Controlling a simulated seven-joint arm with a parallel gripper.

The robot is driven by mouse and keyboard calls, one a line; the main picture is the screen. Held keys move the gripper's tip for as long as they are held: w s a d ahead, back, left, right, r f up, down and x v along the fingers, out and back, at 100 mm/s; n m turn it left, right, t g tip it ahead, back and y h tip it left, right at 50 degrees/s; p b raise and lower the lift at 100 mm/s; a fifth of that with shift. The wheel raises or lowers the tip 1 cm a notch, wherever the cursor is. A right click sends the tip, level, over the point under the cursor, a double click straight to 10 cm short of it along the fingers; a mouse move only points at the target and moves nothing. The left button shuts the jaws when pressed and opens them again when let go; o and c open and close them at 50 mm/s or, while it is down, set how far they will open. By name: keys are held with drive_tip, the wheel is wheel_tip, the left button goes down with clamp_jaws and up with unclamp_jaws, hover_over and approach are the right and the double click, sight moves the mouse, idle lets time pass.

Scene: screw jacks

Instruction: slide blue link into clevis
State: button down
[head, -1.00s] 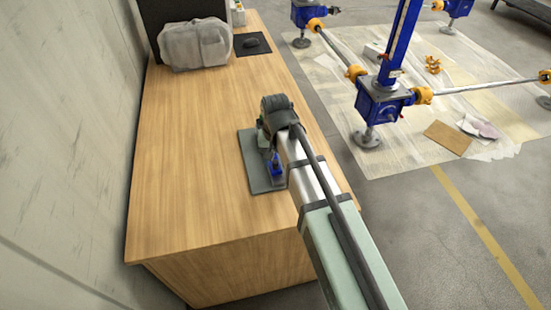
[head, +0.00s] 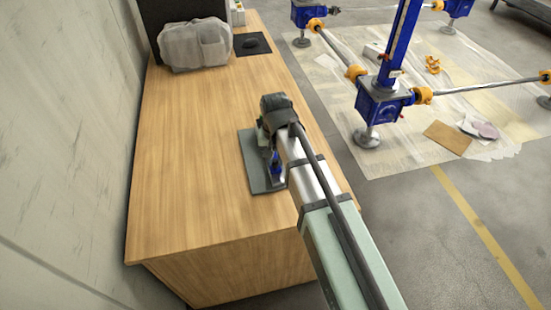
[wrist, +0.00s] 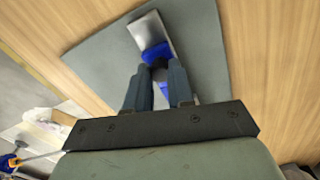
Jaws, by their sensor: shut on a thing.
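My gripper (wrist: 159,68) points down over the grey mat (wrist: 110,55), its fingers shut on a blue part that I take for the blue link (wrist: 154,52). The link shows just past the fingertips, above a silver metal plate (wrist: 148,28) on the mat. More blue (wrist: 167,93) shows between the fingers, nearer the wrist; I cannot tell whether it belongs to the clevis or the link. In the head view a small blue part (head: 275,159) shows beside my wrist, which hides most of the joint. Whether link and clevis touch is hidden.
The mat lies near the right edge of the wooden bench (head: 190,160). A covered grey object (head: 195,45) and a black pad (head: 252,43) stand at the far end. The bench's left side is clear. Blue screw jacks (head: 385,100) stand on the floor at right.

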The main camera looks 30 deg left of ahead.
drive_tip(key=w+a, duration=0.5)
drive_tip(key=shift+w+a, duration=0.2)
drive_tip(key=c, duration=1)
unclamp_jaws()
drive_tip(key=shift+r, duration=0.15)
wheel_tip(320, 180, up, 14)
drive_tip(key=shift+f, duration=0.2)
